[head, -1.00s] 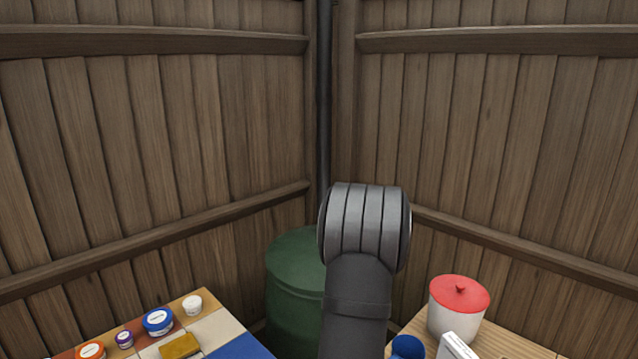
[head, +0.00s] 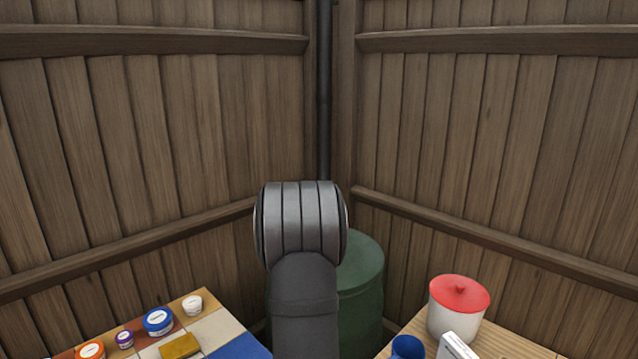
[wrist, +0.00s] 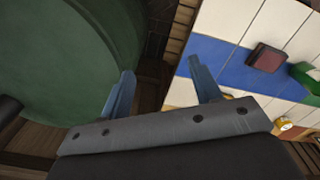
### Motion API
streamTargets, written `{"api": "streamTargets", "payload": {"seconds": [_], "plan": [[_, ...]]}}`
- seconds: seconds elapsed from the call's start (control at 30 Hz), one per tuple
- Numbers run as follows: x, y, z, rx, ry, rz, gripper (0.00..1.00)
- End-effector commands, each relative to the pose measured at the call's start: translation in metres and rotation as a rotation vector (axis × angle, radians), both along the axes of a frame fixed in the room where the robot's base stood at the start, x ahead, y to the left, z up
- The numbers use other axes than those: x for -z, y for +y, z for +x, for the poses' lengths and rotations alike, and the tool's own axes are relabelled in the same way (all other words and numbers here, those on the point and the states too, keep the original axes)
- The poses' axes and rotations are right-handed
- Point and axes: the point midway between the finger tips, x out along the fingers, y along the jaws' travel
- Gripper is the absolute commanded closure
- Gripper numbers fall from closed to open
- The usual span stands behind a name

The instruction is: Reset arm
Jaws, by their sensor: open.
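My gripper (wrist: 163,88) shows in the wrist view with its two blue-grey fingers spread apart and nothing between them. It hangs between the green barrel and the tiled table. In the head view only my grey arm shows, rising from the bottom centre, and the gripper itself is out of sight there.
A green barrel (head: 362,280) stands in the fence corner, partly behind my arm. A tiled table (head: 215,330) at left holds several jars and a yellow block (head: 180,346). A wooden table (head: 500,345) at right holds a red-lidded white pot (head: 455,320) and a blue item (head: 407,347).

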Motion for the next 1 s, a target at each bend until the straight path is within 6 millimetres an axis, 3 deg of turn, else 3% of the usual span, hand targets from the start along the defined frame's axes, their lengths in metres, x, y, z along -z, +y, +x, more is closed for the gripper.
{"api": "streamTargets", "payload": {"seconds": [0.2,0.5,0.7,0.87,1.0], "plan": [[0.000,0.016,-0.002,-0.032,0.000,0.000,0.42],[0.000,0.018,-0.003,-0.035,0.000,0.000,0.42],[0.000,0.017,-0.002,-0.035,0.000,0.000,0.03],[0.002,0.016,-0.001,-0.018,-0.011,0.009,0.00],[0.016,0.007,0.012,0.105,-0.087,0.072,0.00]]}}
